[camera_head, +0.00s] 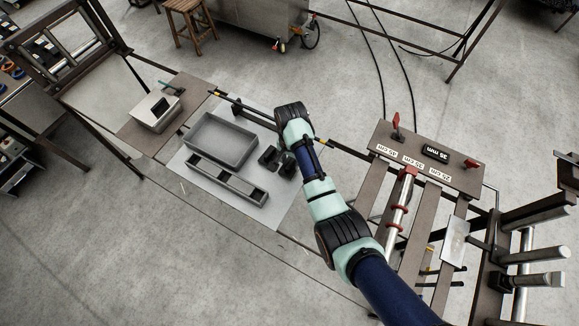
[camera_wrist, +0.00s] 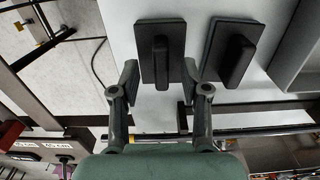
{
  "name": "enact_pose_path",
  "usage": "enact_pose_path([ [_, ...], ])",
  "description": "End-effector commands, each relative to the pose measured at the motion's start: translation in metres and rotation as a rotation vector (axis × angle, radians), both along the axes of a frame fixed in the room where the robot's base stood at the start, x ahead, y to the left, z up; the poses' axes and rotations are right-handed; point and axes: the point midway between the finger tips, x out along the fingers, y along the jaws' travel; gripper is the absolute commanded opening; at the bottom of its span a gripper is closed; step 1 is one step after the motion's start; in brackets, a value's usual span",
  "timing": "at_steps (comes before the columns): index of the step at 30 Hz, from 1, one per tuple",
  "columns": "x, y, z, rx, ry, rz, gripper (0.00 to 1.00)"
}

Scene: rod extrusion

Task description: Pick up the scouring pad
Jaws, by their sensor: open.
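Two dark rectangular pads with raised handles lie side by side on the pale sheet; I take them to be scouring pads. In the wrist view the left pad (camera_wrist: 175,35) is between the tips of my gripper (camera_wrist: 159,68). My gripper is open, with one finger on each side of that pad's handle. I cannot tell whether the fingers touch the pad. The right pad (camera_wrist: 240,50) is just outside the right finger. In the head view one pad (camera_head: 268,158) shows beside the grey tray; the other is hard to tell apart from my dark gripper.
A grey open tray (camera_head: 187,138) and a narrow divided holder (camera_head: 232,184) stand on the pale sheet (camera_head: 275,208). A metal box (camera_head: 154,116) sits farther left. A dark rail runs along the sheet's far edge. A rack with labelled plate (camera_head: 424,160) stands at right.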

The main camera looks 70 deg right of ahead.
Motion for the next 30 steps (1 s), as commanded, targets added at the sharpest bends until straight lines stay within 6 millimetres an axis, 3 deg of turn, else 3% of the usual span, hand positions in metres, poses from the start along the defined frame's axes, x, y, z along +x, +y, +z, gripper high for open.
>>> enact_pose_path([
  [4,0.0,0.0,-0.018,-0.001,-0.001,0.0,0.46],
  [11,0.0,0.0,-0.019,-0.001,-0.002,0.0,0.44],
  [19,0.0,0.0,-0.018,-0.001,-0.002,0.001,0.0],
  [30,0.0,0.0,-0.016,-0.002,-0.002,0.001,0.0],
])
